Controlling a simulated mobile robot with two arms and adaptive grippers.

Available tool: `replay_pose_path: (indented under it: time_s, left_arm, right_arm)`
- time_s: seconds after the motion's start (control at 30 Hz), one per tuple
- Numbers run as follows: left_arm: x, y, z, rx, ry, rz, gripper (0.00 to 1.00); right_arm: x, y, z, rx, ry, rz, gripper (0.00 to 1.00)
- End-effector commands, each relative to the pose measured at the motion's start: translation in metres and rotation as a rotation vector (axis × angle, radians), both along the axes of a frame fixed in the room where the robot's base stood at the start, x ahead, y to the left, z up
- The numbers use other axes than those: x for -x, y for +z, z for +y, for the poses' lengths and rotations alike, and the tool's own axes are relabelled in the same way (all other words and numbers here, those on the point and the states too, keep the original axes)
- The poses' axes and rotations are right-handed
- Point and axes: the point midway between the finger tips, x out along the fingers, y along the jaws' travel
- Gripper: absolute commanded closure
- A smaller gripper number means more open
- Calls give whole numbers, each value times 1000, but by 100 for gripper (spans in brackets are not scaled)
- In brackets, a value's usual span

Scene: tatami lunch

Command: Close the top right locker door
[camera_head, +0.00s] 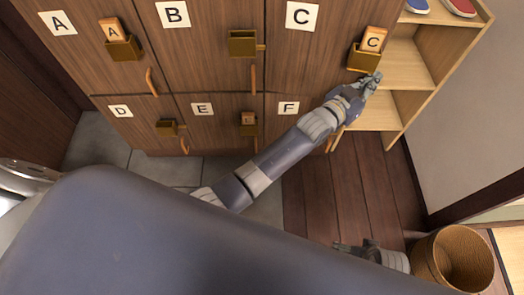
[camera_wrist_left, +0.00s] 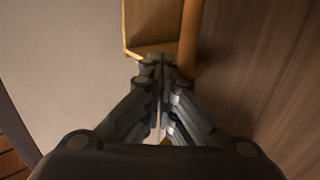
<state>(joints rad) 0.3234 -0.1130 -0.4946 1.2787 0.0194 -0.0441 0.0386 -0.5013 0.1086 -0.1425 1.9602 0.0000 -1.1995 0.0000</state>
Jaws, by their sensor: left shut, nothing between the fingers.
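The top right locker door, marked C (camera_head: 318,45), looks about flush with its neighbours; I cannot tell whether a small gap remains at its edge. A brass holder (camera_head: 362,61) with a wooden C tag (camera_head: 373,39) sits on its right side. My left gripper (camera_head: 372,79) is shut and empty just below and right of that holder, at the door's right edge. The wrist view shows its closed fingers (camera_wrist_left: 152,62) close to a tan wooden piece and the brown wood panel (camera_wrist_left: 265,65). The door's handle is not clearly visible behind my arm. My right gripper (camera_head: 348,247) shows partly, low in the picture; its fingers are unclear.
Doors A (camera_head: 85,35), B (camera_head: 205,40), D (camera_head: 135,120), E (camera_head: 212,118) and F (camera_head: 285,112) appear closed. An open shoe shelf (camera_head: 408,62) stands just right of the lockers. A woven basket (camera_head: 452,262) is at lower right. The wooden floor (camera_head: 350,190) between is clear.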

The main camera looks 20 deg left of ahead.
Motion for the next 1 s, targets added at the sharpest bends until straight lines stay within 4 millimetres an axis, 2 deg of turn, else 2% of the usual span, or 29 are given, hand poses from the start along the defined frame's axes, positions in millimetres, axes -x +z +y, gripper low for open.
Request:
replay_pose_path:
  time_s: [0.2, 0.5, 0.7, 1.0]
  left_arm:
    - [-25, -3, 4, -4, 1, -2, 100]
    - [-51, -2, 9, -4, 1, -1, 100]
    - [-61, -2, 12, -3, 1, 1, 100]
    - [-68, -3, 16, -5, 4, 4, 100]
  right_arm:
    - [-2, 38, -1, -1, -3, -24, 9]
    - [4, 85, -2, -2, -7, -47, 9]
    - [9, 104, -4, -2, -8, -56, 9]
    - [13, 116, -4, -2, -9, -60, 9]
